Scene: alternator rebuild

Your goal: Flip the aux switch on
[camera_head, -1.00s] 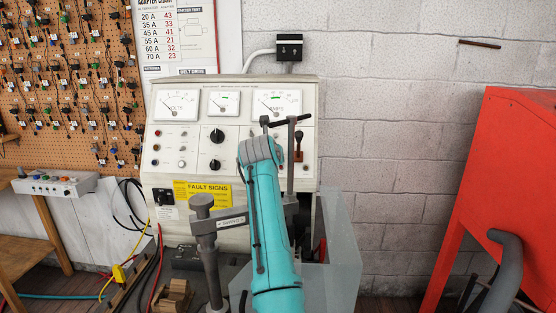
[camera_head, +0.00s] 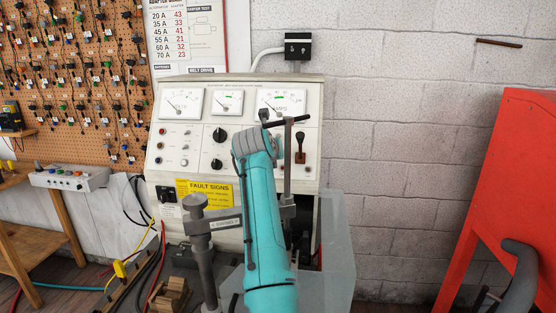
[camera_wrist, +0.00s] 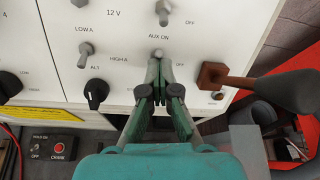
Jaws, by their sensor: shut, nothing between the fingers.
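The white test bench panel (camera_head: 200,170) stands against the wall in the head view, with my arm across its right part. In the wrist view the aux switch (camera_wrist: 158,53) is a small metal toggle under the label AUX ON, with an OFF label at its lower right. My gripper (camera_wrist: 161,64) is shut and empty, its green fingertips right at this toggle. The tips cover the toggle's lower part, so I cannot tell contact or which way its lever points. In the head view my arm hides the gripper and the aux switch.
Another toggle (camera_wrist: 163,12) is just above, and a LOW A/HIGH A toggle (camera_wrist: 86,50) is to the left. A black knob (camera_wrist: 96,92) sits lower left. A brown lever with a dark handle (camera_wrist: 290,92) juts out close on the right. A grey post clamp (camera_head: 203,235) stands beside my arm.

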